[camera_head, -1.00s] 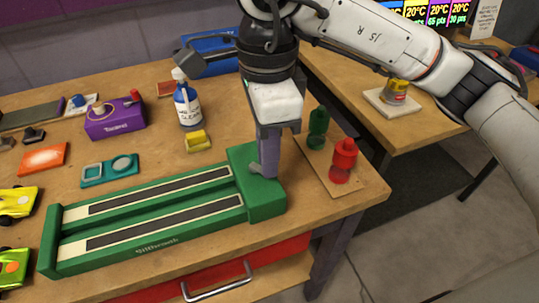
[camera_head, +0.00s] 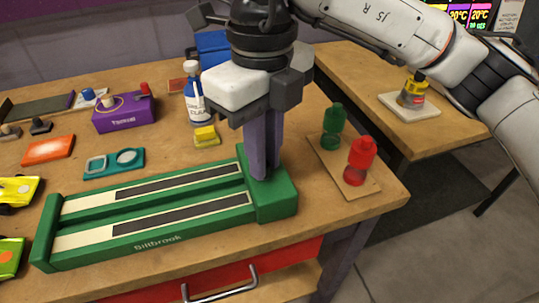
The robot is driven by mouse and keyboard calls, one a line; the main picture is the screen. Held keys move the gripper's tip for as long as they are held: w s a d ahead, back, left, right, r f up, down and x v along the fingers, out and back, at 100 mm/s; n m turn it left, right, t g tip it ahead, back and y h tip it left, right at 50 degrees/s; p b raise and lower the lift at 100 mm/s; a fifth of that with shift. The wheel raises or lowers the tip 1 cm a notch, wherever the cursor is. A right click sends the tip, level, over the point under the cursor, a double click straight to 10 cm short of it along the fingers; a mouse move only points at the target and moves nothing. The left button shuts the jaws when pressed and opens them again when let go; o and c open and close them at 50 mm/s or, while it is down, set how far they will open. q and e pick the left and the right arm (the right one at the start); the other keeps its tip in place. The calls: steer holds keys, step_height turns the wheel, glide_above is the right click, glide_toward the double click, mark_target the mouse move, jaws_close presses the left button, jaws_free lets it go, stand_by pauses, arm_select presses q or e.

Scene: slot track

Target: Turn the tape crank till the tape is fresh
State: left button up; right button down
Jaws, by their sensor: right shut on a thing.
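A green cleaning station (camera_head: 150,243) lies along the table's front, with two long dark tape strips (camera_head: 196,215) set in pale lanes. A raised green block (camera_head: 275,199) forms its right end. My right gripper (camera_head: 262,174) points straight down at this block from above. Its fingers are shut, low against the block's top, where the crank sits. The crank itself is hidden behind the fingers. The strips look evenly dark, and I cannot tell how worn they are. My left gripper is not in view.
Right of the station, a green bottle (camera_head: 333,125) and a red bottle (camera_head: 361,160) stand on a board. Toy cars (camera_head: 17,194) sit at the left edge.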

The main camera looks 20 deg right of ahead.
steer(key=shift+w+a+r+m+b, duration=0.1)
steer(key=shift+a+m+b, duration=0.1)
steer(key=shift+m, duration=0.7)
steer(key=shift+w+a+m+b, duration=0.1)
steer(key=shift+a+m+b, duration=0.1)
steer(key=shift+m, duration=0.7)
steer(key=c, duration=1.7)
jaws_free()
steer(key=shift+c, duration=0.2)
step_height(320, 180, up, 10)
steer(key=p, duration=0.1)
steer(key=shift+r+p, duration=0.15)
steer(key=shift+p, duration=0.25)
